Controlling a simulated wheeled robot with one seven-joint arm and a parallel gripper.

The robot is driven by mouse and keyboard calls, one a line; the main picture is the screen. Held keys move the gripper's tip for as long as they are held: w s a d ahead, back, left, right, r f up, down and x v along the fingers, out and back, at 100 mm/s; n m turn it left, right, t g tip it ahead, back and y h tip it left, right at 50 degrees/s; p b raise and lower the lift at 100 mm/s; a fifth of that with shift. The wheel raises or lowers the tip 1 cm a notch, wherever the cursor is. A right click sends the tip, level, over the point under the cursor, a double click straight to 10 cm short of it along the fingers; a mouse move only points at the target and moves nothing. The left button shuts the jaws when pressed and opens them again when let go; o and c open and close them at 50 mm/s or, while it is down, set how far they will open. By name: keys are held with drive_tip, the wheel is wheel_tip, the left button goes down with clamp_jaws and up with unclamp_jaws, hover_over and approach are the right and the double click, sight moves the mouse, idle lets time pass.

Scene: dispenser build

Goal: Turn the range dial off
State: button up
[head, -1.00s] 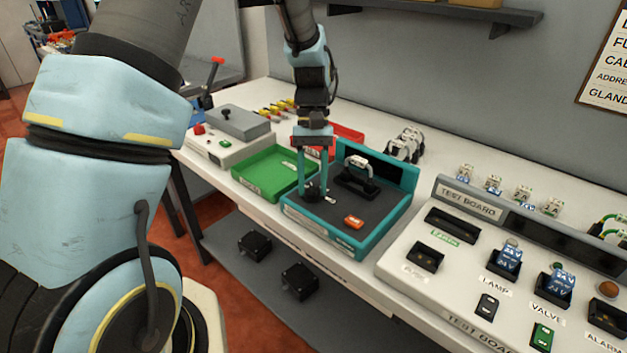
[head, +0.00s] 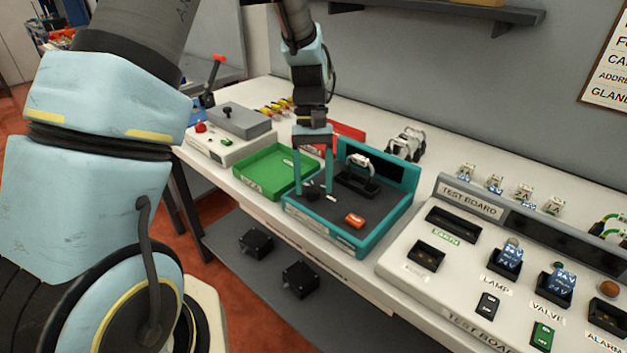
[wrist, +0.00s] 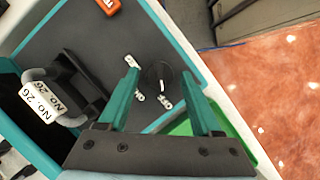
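The range dial (wrist: 160,75) is a small round black knob on the dark top of the teal-edged tester (head: 340,242). My gripper (head: 314,191) points down over the tester. Its two teal fingers are spread on either side of the dial, with a gap visible on both sides in the wrist view (wrist: 160,73). In the head view the dial is partly hidden by the fingers.
A grey handle tagged NO. 26 (wrist: 35,98) stands on the tester beside the dial. An orange switch (head: 354,220) is at its front. A green tray (head: 264,192) lies left and a test board (head: 411,262) right. Narrow white bench shows between tester and board.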

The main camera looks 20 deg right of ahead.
drive_tip(key=shift+o, duration=0.3)
drive_tip(key=shift+w+d+r, duration=0.1)
drive_tip(key=shift+w+r, duration=0.15)
drive_tip(key=shift+r, duration=0.15)
drive_tip(key=a+b+v, duration=0.1)
drive_tip(key=b+v, duration=0.1)
drive_tip(key=v, duration=0.7)
drive_tip(key=shift+d+r+b, duration=0.3)
drive_tip(key=shift+d+r, duration=0.1)
drive_tip(key=shift+d, duration=0.05)
drive_tip(key=shift+w, duration=0.15)
drive_tip(key=s+a+f+n+t, duration=0.1)
drive_tip(key=s+a+f+t, duration=0.1)
drive_tip(key=a, duration=1.1)
drive_tip(key=s+a+f+t+h, duration=0.1)
drive_tip(key=s+a+f+t, duration=0.1)
drive_tip(key=a, duration=1.2)
drive_tip(key=shift+f+n+t, duration=0.4)
drive_tip(key=shift+f+t, duration=0.05)
drive_tip(key=shift+t, duration=0.45)
drive_tip(key=shift+o, duration=0.4)
